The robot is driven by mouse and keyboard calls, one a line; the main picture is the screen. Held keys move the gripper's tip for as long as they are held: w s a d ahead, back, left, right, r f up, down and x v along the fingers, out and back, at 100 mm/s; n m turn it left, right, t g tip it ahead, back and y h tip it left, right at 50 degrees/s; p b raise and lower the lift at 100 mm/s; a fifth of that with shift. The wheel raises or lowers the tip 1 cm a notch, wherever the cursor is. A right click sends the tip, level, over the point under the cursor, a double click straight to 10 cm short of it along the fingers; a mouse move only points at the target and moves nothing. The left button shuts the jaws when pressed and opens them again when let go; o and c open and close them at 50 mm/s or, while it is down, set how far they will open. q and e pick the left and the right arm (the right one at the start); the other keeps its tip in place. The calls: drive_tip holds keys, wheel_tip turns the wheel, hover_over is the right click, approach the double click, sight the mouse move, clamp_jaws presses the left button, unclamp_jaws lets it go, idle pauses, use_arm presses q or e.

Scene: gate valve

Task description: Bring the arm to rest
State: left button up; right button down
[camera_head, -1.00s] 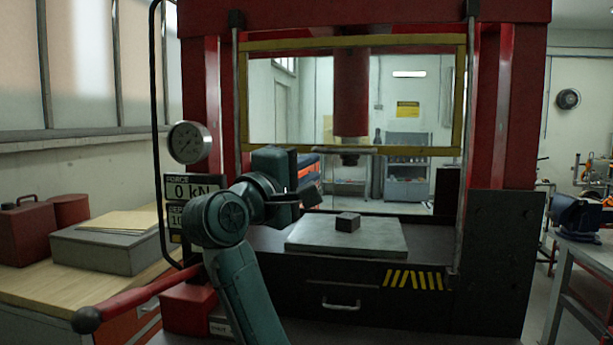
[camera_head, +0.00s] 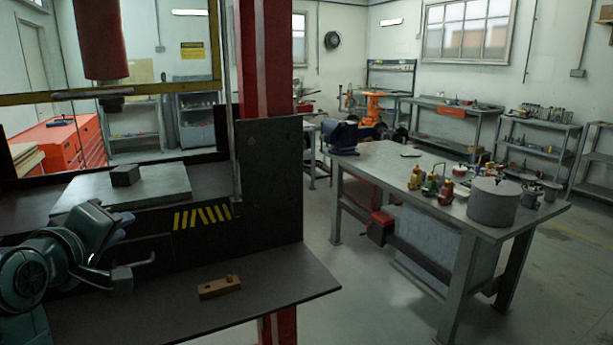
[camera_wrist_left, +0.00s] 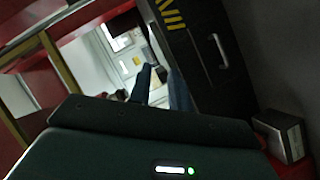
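My left arm comes in at the lower left of the head view, bent in front of the red press. Its left gripper (camera_head: 122,226) is near the press's drawer front, below the grey plate (camera_head: 75,192). A dark block (camera_head: 125,175) lies on the plate, apart from the gripper. The drawer handle (camera_wrist_left: 219,50) shows in the left wrist view. My right gripper is out of view.
A wooden block (camera_head: 220,287) lies on the dark front shelf (camera_head: 270,275). A metal workbench (camera_head: 400,175) at right carries a vise (camera_head: 345,137), small valves and a pot (camera_head: 493,202). Open floor lies between the press and the bench.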

use_arm(q)
drive_tip(key=s+d+f+m+g, duration=0.2)
drive_tip(key=s+d+f+m, duration=0.1)
drive_tip(key=f, duration=0.5)
drive_tip(key=s+d+f+m+g+h, duration=0.1)
drive_tip(key=s+d+f+m+g, duration=0.15)
drive_tip(key=f, duration=0.45)
drive_tip(key=s+d+f+m+g, duration=0.2)
drive_tip(key=s+f+m, duration=0.15)
drive_tip(key=f, duration=0.45)
drive_tip(key=s+d+f+m+g, duration=0.3)
drive_tip(key=s+f, duration=0.3)
drive_tip(key=s, duration=0.2)
drive_tip(key=s+d+f+m+g, duration=0.25)
drive_tip(key=s+f, duration=0.25)
drive_tip(key=s, duration=0.3)
drive_tip(key=w+d+f+t+h, duration=0.3)
drive_tip(key=w+d+f+t, duration=0.3)
drive_tip(key=w+f+t, duration=0.1)
drive_tip(key=shift+d+m+t+h, duration=0.15)
drive_tip(key=shift+m+t+h, duration=0.15)
drive_tip(key=shift+m+h, duration=0.1)
